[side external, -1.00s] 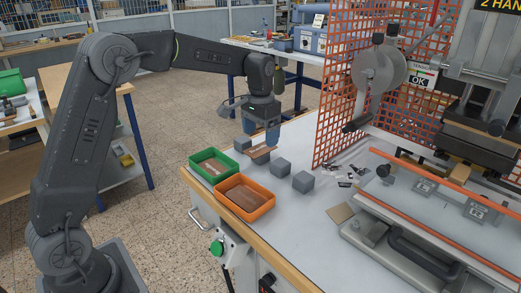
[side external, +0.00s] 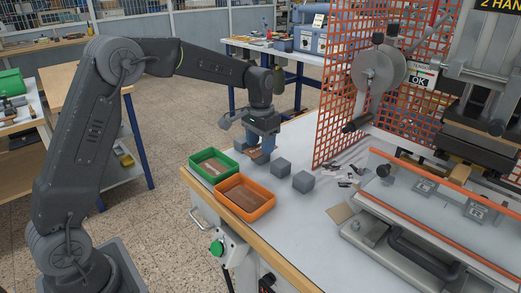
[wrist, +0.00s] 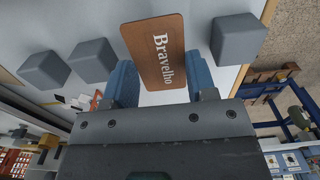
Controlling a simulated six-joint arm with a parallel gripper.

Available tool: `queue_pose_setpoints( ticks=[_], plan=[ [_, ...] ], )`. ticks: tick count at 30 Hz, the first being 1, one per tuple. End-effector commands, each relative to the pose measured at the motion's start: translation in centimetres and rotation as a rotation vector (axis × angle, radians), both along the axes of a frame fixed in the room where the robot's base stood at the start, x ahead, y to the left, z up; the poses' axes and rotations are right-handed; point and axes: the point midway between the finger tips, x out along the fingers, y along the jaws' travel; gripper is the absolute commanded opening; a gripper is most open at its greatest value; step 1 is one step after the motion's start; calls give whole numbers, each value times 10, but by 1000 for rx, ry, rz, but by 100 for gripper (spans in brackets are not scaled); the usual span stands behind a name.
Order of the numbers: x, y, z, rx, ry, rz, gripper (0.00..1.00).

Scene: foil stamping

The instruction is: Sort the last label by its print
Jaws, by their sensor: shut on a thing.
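In the side view my gripper (side external: 264,150) is low over the table behind the trays, shut on the label (side external: 257,157). I cannot tell whether the label still touches its support. A green tray (side external: 232,175) and an orange tray (side external: 270,207) stand side by side at the table's near left edge. Each holds brown label material; the print there is too small to read.
Two grey blocks, one (side external: 281,167) nearer my gripper and one (side external: 304,182) further right, stand beside it. A third grey block (wrist: 238,38) shows in the wrist view. An orange mesh guard (side external: 345,110) and the stamping press (side external: 430,215) stand to the right.

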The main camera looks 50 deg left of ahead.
Motion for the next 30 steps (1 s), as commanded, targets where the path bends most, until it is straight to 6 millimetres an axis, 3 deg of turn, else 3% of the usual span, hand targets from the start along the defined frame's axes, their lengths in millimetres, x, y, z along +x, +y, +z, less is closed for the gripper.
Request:
queue_pose_setpoints(
  ticks=[11,17,20,30],
  plan=[
    [0,0,3,0,-1,0,30],
    [0,0,21,0,-1,0,30],
    [1,0,39,0,-2,0,30],
    [-41,61,85,0,0,6,30]
  ],
)
